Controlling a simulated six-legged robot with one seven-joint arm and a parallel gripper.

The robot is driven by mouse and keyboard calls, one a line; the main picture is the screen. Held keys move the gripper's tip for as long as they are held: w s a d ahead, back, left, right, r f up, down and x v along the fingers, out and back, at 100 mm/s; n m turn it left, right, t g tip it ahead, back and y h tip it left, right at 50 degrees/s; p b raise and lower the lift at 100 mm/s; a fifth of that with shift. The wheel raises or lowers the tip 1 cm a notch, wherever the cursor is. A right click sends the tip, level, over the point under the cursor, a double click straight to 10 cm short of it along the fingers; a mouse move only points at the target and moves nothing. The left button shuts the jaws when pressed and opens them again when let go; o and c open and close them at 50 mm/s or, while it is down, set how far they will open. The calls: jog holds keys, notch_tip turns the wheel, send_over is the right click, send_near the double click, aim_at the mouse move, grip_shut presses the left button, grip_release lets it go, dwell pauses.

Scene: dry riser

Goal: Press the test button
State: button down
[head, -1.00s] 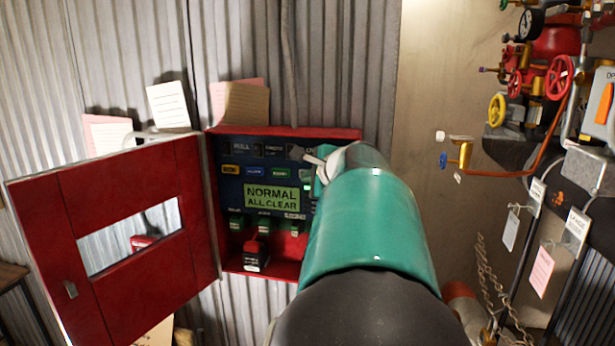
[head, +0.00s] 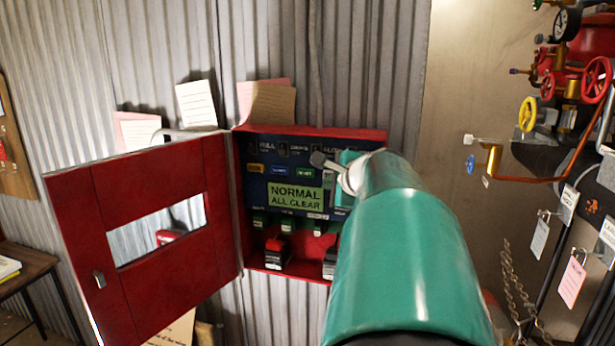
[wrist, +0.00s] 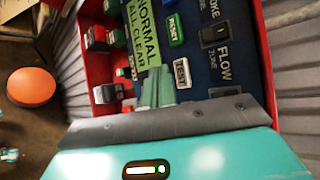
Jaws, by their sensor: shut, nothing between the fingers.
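The test button (wrist: 182,72) is a pale rectangular key marked TEST on the dark blue panel in the wrist view. It sits beside the green RESET button (wrist: 175,28). My gripper (wrist: 158,76) is shut and empty, its teal fingers close beside the test button, towards the green display. Whether the fingertips touch the panel I cannot tell. In the head view my arm covers the right part of the panel and hides the test button. The green display (head: 295,197) there reads NORMAL ALL CLEAR.
The panel is in a red box (head: 310,132) on a corrugated wall. Its red door (head: 80,225) stands open to the left. Pipes with a yellow valve wheel (head: 527,114) and a red one (head: 597,80) are at the right. An orange round-topped object (wrist: 32,87) shows at the wrist view's left.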

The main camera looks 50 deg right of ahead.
jog(key=a, duration=0.1)
jog(key=s+a, duration=0.1)
jog(key=shift+a, duration=0.35)
jog(key=shift+f, duration=0.15)
dwell(0.5)
jog(key=w+a+f+n+g+y, duration=0.1)
jog(key=a+f+n+y, duration=0.2)
jog(key=a, duration=0.6)
jog(key=w+a+f+n+y, duration=0.1)
jog(key=w+a+f+n, duration=0.15)
jog(key=a+n, duration=0.45)
jog(key=a+f+n+g+y, duration=0.1)
jog(key=a+f+n+y, duration=0.15)
jog(key=a, duration=0.75)
jog(key=s+a+f+n+g, duration=0.4)
jog(key=s+a+f+n, duration=0.5)
jog(key=a+n, duration=0.4)
jog(key=shift+s+a+f+n, duration=0.2)
jog(key=shift+a+f+n, duration=0.2)
jog(key=shift+f+n, duration=0.25)
